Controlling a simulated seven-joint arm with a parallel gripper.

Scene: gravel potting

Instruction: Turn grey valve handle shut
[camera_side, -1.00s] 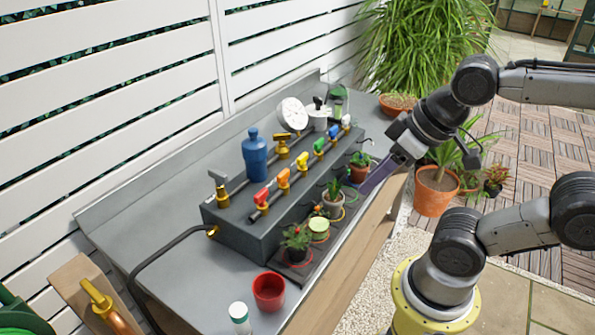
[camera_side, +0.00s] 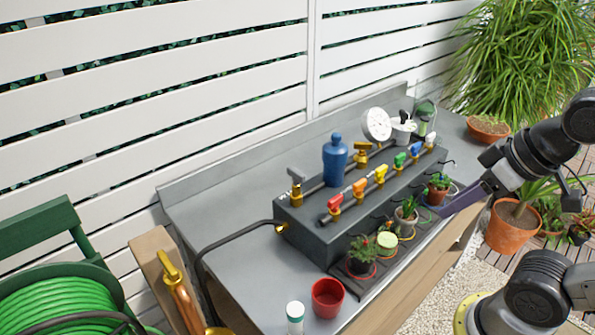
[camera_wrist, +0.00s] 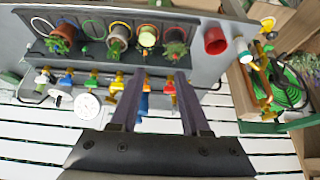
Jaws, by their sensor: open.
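The grey valve handle (camera_side: 296,173) is a bar on a brass valve body (camera_side: 297,196) at the near left end of the dark manifold block (camera_side: 318,226). In the side view the bar slants down to the right; its angle to the pipe is hard to judge. My gripper (camera_side: 449,208) is near the bench's front edge at the far right end of the block, well apart from the grey handle. In the wrist view my gripper (camera_wrist: 160,75) is open, with nothing held between its two long fingers. I cannot make out the grey handle there; the fingers hide part of the block.
A row of coloured handles, including red (camera_side: 335,201), lines the block's front. A blue bottle (camera_side: 334,161) and a gauge (camera_side: 377,124) stand behind. Small potted plants (camera_side: 362,256) line the front. A red cup (camera_side: 327,298) and white-capped bottle (camera_side: 295,316) stand near left.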

